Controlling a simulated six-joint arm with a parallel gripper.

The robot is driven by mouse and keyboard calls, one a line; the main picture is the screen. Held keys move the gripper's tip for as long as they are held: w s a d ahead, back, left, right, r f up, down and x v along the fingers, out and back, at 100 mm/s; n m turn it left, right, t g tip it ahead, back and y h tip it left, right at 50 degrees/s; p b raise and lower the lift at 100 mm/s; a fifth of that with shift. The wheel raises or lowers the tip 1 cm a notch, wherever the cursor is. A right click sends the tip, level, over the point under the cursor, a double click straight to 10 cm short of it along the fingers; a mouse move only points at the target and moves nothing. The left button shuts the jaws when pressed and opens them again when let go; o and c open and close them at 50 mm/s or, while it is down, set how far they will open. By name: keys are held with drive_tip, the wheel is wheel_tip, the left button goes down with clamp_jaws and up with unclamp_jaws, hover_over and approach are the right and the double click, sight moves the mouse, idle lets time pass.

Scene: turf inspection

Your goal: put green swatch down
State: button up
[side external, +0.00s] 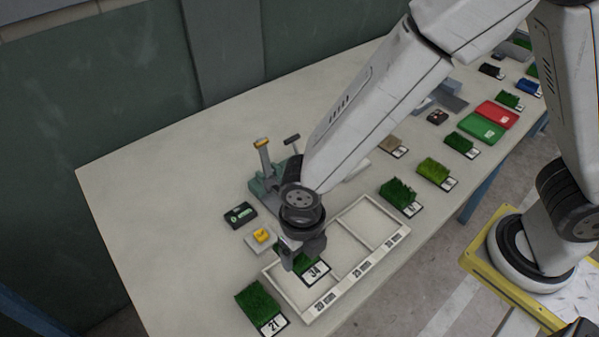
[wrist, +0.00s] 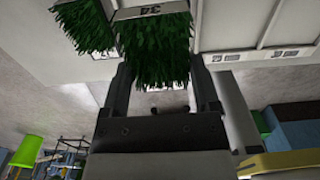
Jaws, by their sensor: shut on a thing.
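The green swatch (side external: 316,274) is a block of grass with a white card marked 34. My gripper (side external: 303,262) points down and is shut on its grass, with a finger on each side in the wrist view (wrist: 160,95). The swatch, also in the wrist view (wrist: 158,52), is over or in the left compartment of a white divided tray (side external: 372,256). I cannot tell whether it touches the tray floor. Another green swatch marked 21 (side external: 262,307) lies on the table just left of the tray.
A yellow button on a pale base (side external: 261,236), a dark device (side external: 240,215) and a green-based stand (side external: 265,190) are left of and behind my gripper. Several swatches, including a dark green one (side external: 398,194), line the table's right side. The tray's other compartments look empty.

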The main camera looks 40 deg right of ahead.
sight(302, 262)
drive_tip(key=shift+f, duration=1.9)
drive_tip(key=shift+f, duration=0.1)
drive_tip(key=shift+f, duration=1.7)
drive_tip(key=shift+f, duration=0.15)
drive_tip(key=o, duration=1.1)
drive_tip(key=shift+o, duration=0.2)
drive_tip(key=shift+r, duration=6.2)
